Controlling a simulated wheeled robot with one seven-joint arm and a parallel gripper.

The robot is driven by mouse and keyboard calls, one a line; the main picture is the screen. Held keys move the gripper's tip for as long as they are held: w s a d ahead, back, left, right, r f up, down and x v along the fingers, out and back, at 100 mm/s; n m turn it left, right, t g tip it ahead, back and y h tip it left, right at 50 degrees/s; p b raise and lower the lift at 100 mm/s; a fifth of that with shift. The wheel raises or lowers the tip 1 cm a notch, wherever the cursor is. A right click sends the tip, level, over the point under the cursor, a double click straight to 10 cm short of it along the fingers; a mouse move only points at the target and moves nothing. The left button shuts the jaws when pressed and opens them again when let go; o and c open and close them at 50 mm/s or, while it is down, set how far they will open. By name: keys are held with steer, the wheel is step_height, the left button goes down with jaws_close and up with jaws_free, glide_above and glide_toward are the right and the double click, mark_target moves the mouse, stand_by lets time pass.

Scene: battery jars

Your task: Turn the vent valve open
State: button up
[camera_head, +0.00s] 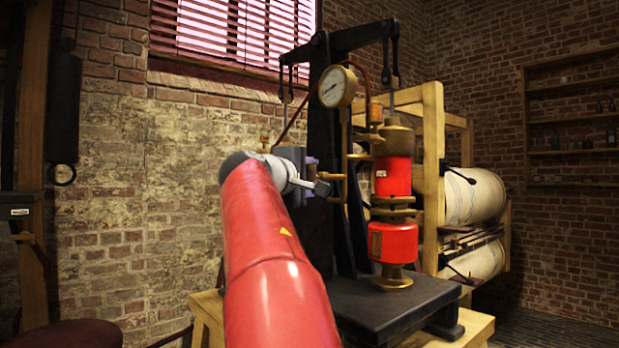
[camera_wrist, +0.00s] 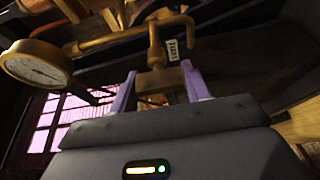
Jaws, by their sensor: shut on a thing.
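The vent valve handle (camera_head: 332,177), a short brown lever, sticks out leftward from a thin upright brass pipe (camera_head: 345,150) below the gauge, in the head view. My gripper (camera_head: 317,176) reaches it from the left, with pale purple fingers, and is shut on the handle. In the wrist view my gripper's fingers (camera_wrist: 159,72) stand either side of the brown handle block (camera_wrist: 158,84), and a brass stem rises from it to a curved pipe (camera_wrist: 128,38). My arm hides part of the stand, and the handle's gripped end is mostly covered.
A round pressure gauge (camera_head: 337,87) sits just above the handle; it also shows in the wrist view (camera_wrist: 36,63). A red cylinder assembly (camera_head: 393,242) stands close on the right, on a black base (camera_head: 385,308). A black upright frame (camera_head: 322,75) is behind.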

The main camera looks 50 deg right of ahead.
steer(key=shift+f, duration=0.1)
stand_by(0.4)
steer(key=o, duration=0.7)
steer(key=b+v, duration=0.1)
steer(key=v, duration=0.7)
steer(key=shift+b, duration=0.4)
steer(key=shift+d, duration=0.1)
